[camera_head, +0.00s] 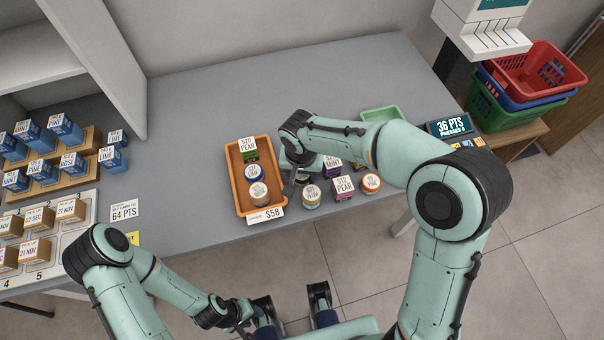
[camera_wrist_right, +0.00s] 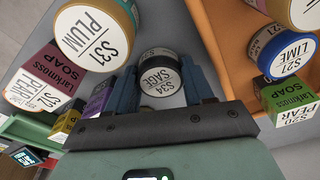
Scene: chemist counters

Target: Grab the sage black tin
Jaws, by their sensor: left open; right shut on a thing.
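The sage black tin (camera_wrist_right: 158,72) has a white round label reading "S34 SAGE" and a dark rim. In the right wrist view it sits between the blue fingers of my right gripper (camera_wrist_right: 157,88), which is shut on it. In the head view my right gripper (camera_head: 296,168) is at the right edge of the orange tray (camera_head: 236,183), and its wrist mostly hides the tin. I cannot tell whether the tin touches the counter. My left gripper (camera_head: 295,316) is open and empty, low in front of the counter.
The plum tin (camera_head: 312,195), purple mint box (camera_head: 331,166), pear soap box (camera_head: 342,188) and an orange tin (camera_head: 371,183) stand close by on the right. The orange tray holds a green pear box (camera_head: 248,150), lime tin (camera_head: 256,184) and another tin. The back of the counter (camera_head: 290,80) is clear.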

